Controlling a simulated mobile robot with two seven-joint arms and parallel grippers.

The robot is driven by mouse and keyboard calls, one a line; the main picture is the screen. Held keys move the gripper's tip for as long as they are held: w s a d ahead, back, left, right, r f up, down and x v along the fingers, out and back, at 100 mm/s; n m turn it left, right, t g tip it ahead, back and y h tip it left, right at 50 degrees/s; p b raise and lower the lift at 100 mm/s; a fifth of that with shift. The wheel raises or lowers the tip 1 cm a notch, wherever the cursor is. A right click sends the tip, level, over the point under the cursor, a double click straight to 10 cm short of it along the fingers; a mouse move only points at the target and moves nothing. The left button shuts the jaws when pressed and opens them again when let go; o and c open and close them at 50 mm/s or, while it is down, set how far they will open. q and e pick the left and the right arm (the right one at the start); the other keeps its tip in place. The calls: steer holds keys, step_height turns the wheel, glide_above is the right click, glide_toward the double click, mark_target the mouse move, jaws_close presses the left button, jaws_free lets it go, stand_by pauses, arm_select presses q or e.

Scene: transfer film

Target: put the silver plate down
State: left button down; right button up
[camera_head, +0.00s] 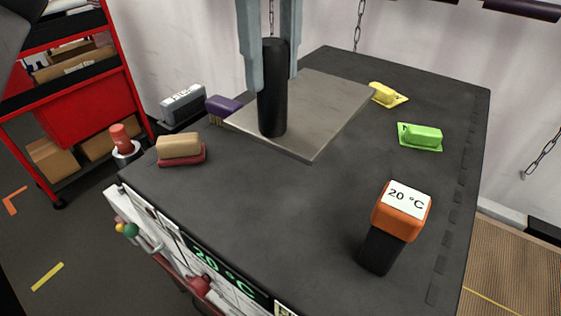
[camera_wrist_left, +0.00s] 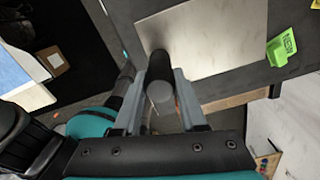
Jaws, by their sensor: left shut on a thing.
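The silver plate (camera_head: 325,108) is a flat grey metal sheet with an upright black handle (camera_head: 272,112) near its left corner. It lies level at the black tabletop (camera_head: 300,210); I cannot tell whether its underside touches the top or hovers slightly above. My left gripper (camera_head: 270,80) comes down from above, its grey fingers shut on both sides of the handle. In the left wrist view the fingers (camera_wrist_left: 160,98) flank the dark handle (camera_wrist_left: 161,62), and the plate (camera_wrist_left: 215,35) spreads beyond. My right gripper is in neither view.
A red shelf cart (camera_head: 85,105) stands left. The table's front middle is clear.

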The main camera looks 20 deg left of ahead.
mark_target(274, 139)
arm_select(q)
step_height(274, 139, down, 10)
steer(key=shift+w+f+b, duration=0.1)
steer(key=shift+f+b, duration=0.1)
steer(key=shift+b, duration=0.75)
steer(key=shift+f, duration=2.2)
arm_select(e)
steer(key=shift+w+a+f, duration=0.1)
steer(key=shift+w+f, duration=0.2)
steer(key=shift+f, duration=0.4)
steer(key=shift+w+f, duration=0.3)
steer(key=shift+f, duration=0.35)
arm_select(q)
steer(key=shift+f, duration=0.1)
steer(key=shift+c, duration=2.3)
jaws_free()
step_height(274, 139, up, 12)
steer(key=shift+r+p, duration=0.1)
steer(key=shift+p, duration=0.7)
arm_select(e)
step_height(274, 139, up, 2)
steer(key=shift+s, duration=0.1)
